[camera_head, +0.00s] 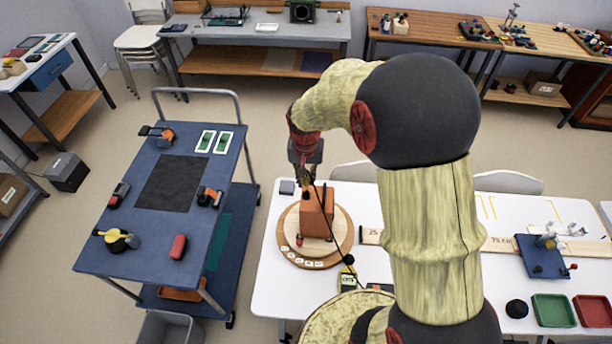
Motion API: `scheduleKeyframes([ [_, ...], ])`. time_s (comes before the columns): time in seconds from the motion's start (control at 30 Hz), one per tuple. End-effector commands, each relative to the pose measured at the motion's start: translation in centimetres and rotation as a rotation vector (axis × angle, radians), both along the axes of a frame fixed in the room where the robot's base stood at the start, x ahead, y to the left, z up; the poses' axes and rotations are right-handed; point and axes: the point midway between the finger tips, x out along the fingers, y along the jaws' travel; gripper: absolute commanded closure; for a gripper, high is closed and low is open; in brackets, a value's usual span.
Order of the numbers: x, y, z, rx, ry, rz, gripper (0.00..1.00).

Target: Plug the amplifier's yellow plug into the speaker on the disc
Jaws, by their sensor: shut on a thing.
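An orange box-shaped speaker (318,214) stands on the round wooden disc (343,240) on the white table. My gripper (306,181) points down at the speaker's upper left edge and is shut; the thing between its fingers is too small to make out. A thin black cable runs from the gripper down across the speaker to a small dark and yellow-green unit (347,280) in front of the disc, which looks like the amplifier. The yellow plug cannot be made out; it seems to be at the cable's upper end in my gripper. The speaker's socket is not visible.
Several white labels (303,263) lie on the disc's front. To the right are a wooden strip (370,236), a blue board (543,262), and green (553,310) and red trays (594,310). A blue cart (135,258) stands left, across a gap.

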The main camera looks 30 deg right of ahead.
Motion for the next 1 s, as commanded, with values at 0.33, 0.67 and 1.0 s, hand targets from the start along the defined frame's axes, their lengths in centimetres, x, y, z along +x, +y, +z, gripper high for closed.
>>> scheduleKeyframes([
  [0.33,0.0,0.0,-2.4,0.0,0.0,0.0,1.0],
  [0.67,0.0,0.0,-3.7,0.0,0.0,0.0,1.0],
  [1.0,0.0,0.0,-3.7,0.0,0.0,0.0,1.0],
])
